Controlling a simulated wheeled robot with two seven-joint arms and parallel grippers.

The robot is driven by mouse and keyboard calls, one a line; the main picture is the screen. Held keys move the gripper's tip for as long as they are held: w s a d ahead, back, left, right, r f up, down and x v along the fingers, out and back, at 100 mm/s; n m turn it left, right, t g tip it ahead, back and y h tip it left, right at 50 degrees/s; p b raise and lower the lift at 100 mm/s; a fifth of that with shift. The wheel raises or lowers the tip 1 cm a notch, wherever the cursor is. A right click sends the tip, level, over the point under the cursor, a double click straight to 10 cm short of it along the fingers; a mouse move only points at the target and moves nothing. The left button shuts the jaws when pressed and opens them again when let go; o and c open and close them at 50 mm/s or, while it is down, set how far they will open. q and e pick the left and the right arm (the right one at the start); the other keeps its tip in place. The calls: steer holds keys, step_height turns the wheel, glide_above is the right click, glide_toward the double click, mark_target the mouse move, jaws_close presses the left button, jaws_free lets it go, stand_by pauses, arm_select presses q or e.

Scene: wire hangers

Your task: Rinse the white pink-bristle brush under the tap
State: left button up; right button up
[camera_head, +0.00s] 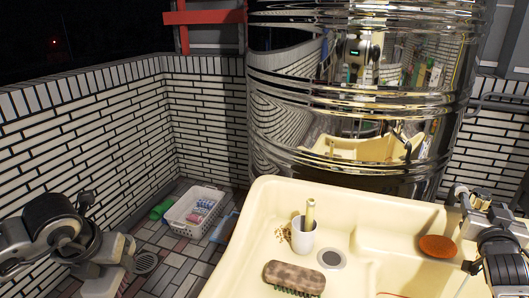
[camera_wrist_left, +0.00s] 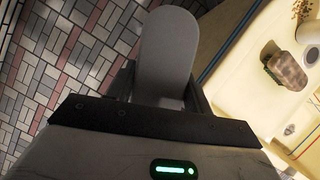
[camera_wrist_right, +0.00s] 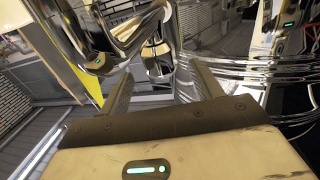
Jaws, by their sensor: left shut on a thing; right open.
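My left gripper (camera_head: 104,262) is low at the left of the head view, beside the cream sink (camera_head: 250,215) and over the paved floor. It is shut on a pale, round-ended thing (camera_wrist_left: 168,50), seen from its plain back in the left wrist view. This looks like the white brush; a little pink shows at its lower edge in the head view (camera_head: 122,288). Its bristles are mostly hidden. My right gripper (camera_wrist_right: 158,82) is open and empty. A shiny curved metal pipe (camera_wrist_right: 95,50), perhaps the tap, shows just beyond its fingers.
A brown brush (camera_head: 295,275) lies in the sink near the drain (camera_head: 332,259). A white cup (camera_head: 303,238) holds a yellowish stick-like thing. An orange oval thing (camera_head: 437,246) lies at the right. A white basket (camera_head: 193,211) stands on the floor. A large metal tank (camera_head: 350,100) stands behind.

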mark_target(479, 192)
steer(key=x, duration=0.6)
steer(key=shift+w+d, duration=0.15)
steer(key=shift+w, duration=0.15)
